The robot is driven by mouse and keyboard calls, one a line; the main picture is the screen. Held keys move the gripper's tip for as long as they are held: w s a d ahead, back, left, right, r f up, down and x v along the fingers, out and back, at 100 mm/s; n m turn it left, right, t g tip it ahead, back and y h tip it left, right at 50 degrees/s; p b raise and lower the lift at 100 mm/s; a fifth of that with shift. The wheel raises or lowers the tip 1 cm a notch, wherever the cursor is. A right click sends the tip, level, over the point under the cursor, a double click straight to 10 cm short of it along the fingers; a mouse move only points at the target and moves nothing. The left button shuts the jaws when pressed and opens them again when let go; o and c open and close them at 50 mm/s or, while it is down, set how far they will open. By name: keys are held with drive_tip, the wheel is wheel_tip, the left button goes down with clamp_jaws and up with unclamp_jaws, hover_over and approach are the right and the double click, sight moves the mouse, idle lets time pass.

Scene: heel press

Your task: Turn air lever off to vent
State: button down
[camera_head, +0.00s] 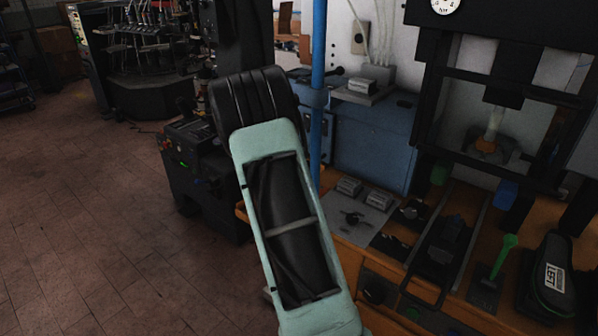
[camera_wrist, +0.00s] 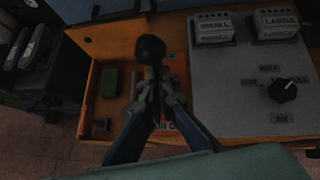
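The air lever, a black ball knob (camera_wrist: 150,48) on a dark stem, stands up from the orange bench top in the wrist view. My gripper (camera_wrist: 159,82) has its two fingers close together just below the knob, with the stem between them. They look shut on the stem. A red label with partly covered letters (camera_wrist: 168,127) shows behind the fingers; its full text is hidden. In the head view my arm covers the gripper and the lever.
A grey panel (camera_wrist: 235,100) with a black rotary knob (camera_wrist: 283,90) and SMALL (camera_wrist: 212,28) and LARGE (camera_wrist: 277,23) blocks lies to the right. A green block (camera_wrist: 110,82) is at left. A blue post (camera_head: 317,90) rises beside my arm. The heel press (camera_head: 490,110) stands at right.

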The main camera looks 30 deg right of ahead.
drive_tip(key=shift+w+d+r+p, duration=0.15)
drive_tip(key=shift+w+d+p, duration=0.15)
drive_tip(key=shift+d, duration=0.4)
drive_tip(key=shift+w+d+r+p, duration=0.1)
drive_tip(key=shift+w+d+p, duration=0.15)
drive_tip(key=shift+d, duration=0.4)
drive_tip(key=shift+w+d+r+p, duration=0.15)
drive_tip(key=shift+w+d+p, duration=0.15)
drive_tip(key=shift+d, duration=0.4)
drive_tip(key=shift+r, duration=0.1)
drive_tip(key=shift+s+d+r, duration=0.1)
drive_tip(key=shift+d, duration=0.1)
drive_tip(key=shift+a, duration=0.1)
